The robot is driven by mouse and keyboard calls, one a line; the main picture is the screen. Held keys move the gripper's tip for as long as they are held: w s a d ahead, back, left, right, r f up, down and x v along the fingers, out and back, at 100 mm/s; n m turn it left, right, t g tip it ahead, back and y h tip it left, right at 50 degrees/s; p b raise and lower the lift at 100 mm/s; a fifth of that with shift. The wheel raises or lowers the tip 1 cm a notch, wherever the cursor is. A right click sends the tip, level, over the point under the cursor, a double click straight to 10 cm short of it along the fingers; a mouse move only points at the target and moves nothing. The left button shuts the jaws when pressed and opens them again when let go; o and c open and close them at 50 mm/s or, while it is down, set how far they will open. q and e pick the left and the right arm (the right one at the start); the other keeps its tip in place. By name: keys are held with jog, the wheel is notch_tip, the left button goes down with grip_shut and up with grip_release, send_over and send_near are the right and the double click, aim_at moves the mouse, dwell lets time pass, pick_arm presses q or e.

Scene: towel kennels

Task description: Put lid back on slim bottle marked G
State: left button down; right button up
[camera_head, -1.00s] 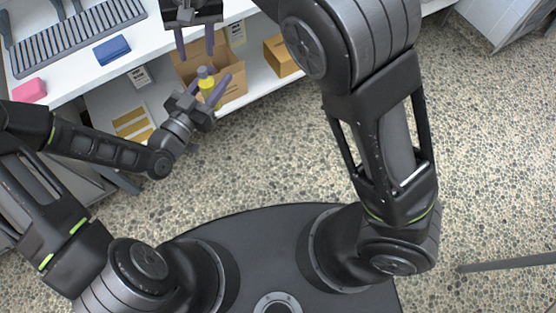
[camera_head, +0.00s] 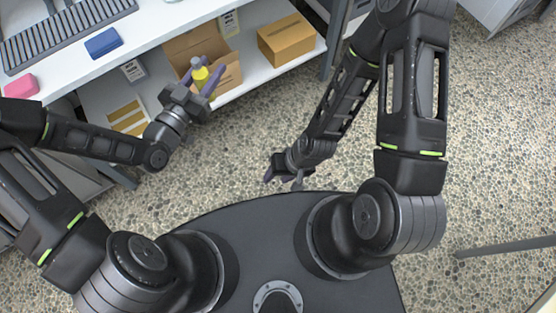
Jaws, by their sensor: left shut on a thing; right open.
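A slim yellow bottle (camera_head: 201,76) with a grey top (camera_head: 197,62) stands out between the fingers of my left gripper (camera_head: 204,78). The gripper is shut on the bottle and holds it in front of the shelf, over an open cardboard box. I cannot tell whether the grey top is a lid or the bare neck, and no G mark is readable. My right gripper (camera_head: 283,181) is open above the floor, close to the front of my base, well to the right of the bottle. I see nothing between its fingers.
The open cardboard box (camera_head: 229,74) and a closed brown box (camera_head: 287,39) sit on the lower shelf. The upper surface holds a grey rack (camera_head: 62,35), a blue block (camera_head: 103,42) and a pink block (camera_head: 21,86). The pebbled floor at right is mostly clear.

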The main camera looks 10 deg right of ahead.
pick_arm(q)
jog(key=shift+r, duration=0.1)
jog(key=w+a+r+n+t+y, duration=0.2)
jog(key=w+a+r+n+y, duration=0.1)
jog(key=a, duration=0.4)
jog(key=w+a+r+n+t+y, duration=0.2)
jog(key=w+a+r+n+y, duration=0.1)
jog(key=w+a+n+y, duration=0.2)
jog(key=w+a+y, duration=0.2)
jog(key=a+y, duration=0.1)
jog(key=shift+w+a+r+y, duration=0.25)
jog(key=shift+w+r+y, duration=0.05)
jog(key=shift+r, duration=0.05)
